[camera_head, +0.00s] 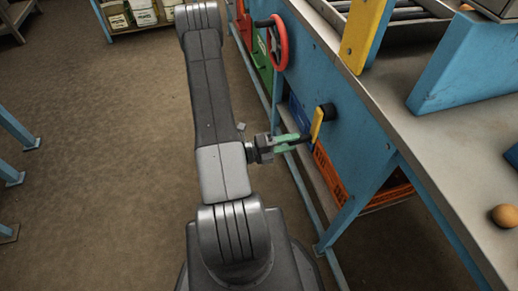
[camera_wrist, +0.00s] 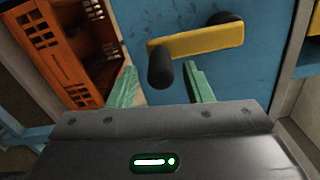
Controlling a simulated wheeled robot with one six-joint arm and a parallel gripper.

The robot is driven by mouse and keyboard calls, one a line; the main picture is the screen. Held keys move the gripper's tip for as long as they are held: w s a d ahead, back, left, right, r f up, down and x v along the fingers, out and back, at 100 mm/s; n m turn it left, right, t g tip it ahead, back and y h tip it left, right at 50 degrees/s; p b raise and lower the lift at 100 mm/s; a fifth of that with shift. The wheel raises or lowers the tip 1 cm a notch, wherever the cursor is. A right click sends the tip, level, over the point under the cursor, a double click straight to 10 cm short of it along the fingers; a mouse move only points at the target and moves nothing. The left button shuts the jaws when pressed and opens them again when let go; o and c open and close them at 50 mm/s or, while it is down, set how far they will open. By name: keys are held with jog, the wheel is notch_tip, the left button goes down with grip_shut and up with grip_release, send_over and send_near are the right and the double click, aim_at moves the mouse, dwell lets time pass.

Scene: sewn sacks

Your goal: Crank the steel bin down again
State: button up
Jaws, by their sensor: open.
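A crank with a yellow arm (camera_head: 317,124) is mounted on the side of a blue bench (camera_head: 358,138). In the wrist view the yellow arm (camera_wrist: 200,41) runs from a black hub (camera_wrist: 226,18) at upper right to a black handle (camera_wrist: 160,68) at lower left. My gripper (camera_head: 292,141) has green fingers and is open at the crank. In the wrist view the handle's end shows between the two spread fingertips (camera_wrist: 163,76), with gaps on both sides. I cannot make out the steel bin with certainty.
A red handwheel (camera_head: 278,42) sits farther along the bench side. An orange crate (camera_head: 330,178) is under the bench, beside a blue leg (camera_head: 350,208). A brown ball-like thing (camera_head: 504,216) lies on the bench top.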

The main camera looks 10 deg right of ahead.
jog(key=s+a, duration=0.1)
jog(key=a, duration=0.9)
jog(key=shift+p, duration=0.3)
dwell(0.4)
jog(key=shift+w+d+b, duration=0.15)
jog(key=shift+d, duration=1.7)
jog(key=shift+w+d+b, duration=0.1)
jog(key=shift+w+d, duration=0.1)
jog(key=shift+d, duration=1.7)
jog(key=shift+w+d+b, duration=0.15)
jog(key=shift+d, duration=1.7)
jog(key=shift+a, duration=0.1)
